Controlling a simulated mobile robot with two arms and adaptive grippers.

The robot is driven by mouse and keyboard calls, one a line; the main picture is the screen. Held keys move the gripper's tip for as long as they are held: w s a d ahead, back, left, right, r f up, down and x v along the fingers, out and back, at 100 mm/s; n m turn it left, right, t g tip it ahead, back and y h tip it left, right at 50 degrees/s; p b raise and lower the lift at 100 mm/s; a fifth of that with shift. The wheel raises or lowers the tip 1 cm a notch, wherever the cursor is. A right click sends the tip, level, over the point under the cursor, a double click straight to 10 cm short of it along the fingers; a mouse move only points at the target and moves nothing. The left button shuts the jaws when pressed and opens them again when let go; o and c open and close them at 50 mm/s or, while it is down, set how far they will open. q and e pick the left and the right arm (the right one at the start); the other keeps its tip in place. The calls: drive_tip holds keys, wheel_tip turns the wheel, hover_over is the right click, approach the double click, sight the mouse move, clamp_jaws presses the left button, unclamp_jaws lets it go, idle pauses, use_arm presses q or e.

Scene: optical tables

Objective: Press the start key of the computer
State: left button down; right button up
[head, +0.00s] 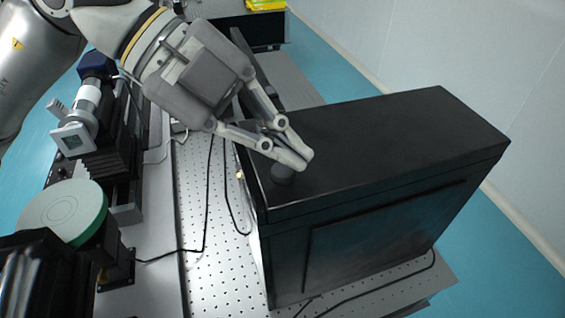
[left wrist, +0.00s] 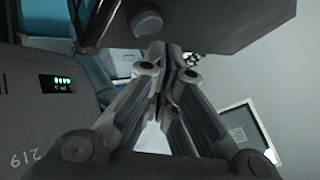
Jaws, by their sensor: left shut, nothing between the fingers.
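The computer (head: 390,140) is a large black box standing on the perforated optical table. A round dark key (head: 283,174) sits on its top, near the left front corner. My left gripper (head: 302,160) is shut and empty, its fingertips right by the key in the head view. I cannot tell whether they touch it. In the left wrist view the closed fingers (left wrist: 166,58) point toward the dark computer case (left wrist: 225,22), with a round key (left wrist: 147,22) just above and left of the tips. My right gripper is not in view.
The perforated table (head: 210,220) has loose black cables left of the computer and at its front. Optical gear stands on the left, with a green-rimmed disc (head: 62,212) and a white-grey mount (head: 73,140). A pale wall (head: 460,60) is at the right.

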sight(282, 175)
use_arm(q)
drive_tip(key=shift+r+p, duration=1.7)
drive_tip(key=shift+r, duration=0.85)
drive_tip(key=shift+f, duration=0.1)
